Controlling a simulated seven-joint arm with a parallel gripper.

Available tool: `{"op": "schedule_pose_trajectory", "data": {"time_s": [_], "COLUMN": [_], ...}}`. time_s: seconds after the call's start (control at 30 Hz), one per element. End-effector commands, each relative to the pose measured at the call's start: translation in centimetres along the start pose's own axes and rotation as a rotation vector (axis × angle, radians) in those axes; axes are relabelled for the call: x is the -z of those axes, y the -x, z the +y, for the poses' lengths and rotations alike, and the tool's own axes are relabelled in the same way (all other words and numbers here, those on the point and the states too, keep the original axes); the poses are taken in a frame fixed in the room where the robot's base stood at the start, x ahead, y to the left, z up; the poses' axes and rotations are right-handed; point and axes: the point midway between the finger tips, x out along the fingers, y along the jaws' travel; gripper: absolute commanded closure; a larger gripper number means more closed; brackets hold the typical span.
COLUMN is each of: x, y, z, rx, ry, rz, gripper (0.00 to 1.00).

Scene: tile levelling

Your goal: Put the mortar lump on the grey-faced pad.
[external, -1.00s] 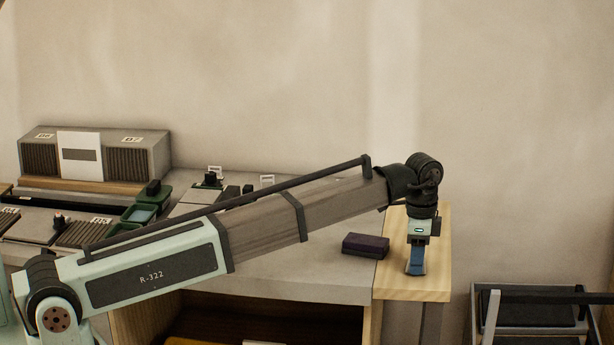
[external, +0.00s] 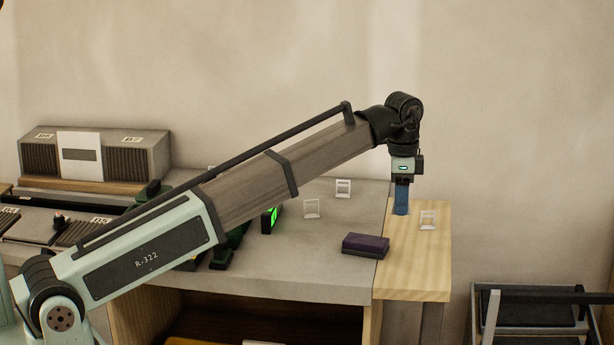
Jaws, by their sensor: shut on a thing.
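My gripper (external: 401,212) points straight down on blue fingers, above the seam between the grey bench top and the pale wooden end. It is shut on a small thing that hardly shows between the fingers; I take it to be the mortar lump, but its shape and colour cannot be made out. I cannot pick out the grey-faced pad; my own arm covers part of the bench.
A dark purple block (external: 365,245) lies near the bench's front right. Small white frames stand at the wooden end (external: 428,220), the back (external: 343,188) and mid-bench (external: 312,208). A green-lit device (external: 271,220) is beside my arm. The wooden end (external: 415,270) is clear in front.

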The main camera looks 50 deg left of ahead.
Motion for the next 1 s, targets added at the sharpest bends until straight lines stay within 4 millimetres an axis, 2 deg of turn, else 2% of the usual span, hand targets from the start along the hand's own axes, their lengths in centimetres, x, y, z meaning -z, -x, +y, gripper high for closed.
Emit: {"op": "schedule_pose_trajectory", "data": {"time_s": [0.03,0.13,0.23,0.3,0.4,0.63,1.0], "x": [-1.3,-3.5,-5.4,-6.7,-7.2,-7.4,-7.4], "y": [0.4,1.1,1.9,2.2,2.0,1.3,-3.9], "z": [-1.2,-2.9,-3.9,-3.7,-2.9,-2.8,-2.7], "rx": [0.004,0.01,0.013,0.009,-0.004,-0.014,-0.014], "ry": [0.022,0.055,0.073,0.057,0.0,-0.059,-0.061], "rz": [0.005,0.012,0.015,0.01,-0.005,-0.016,-0.016], "gripper": [0.94,0.94,0.94,0.94,0.94,0.94,0.94]}}
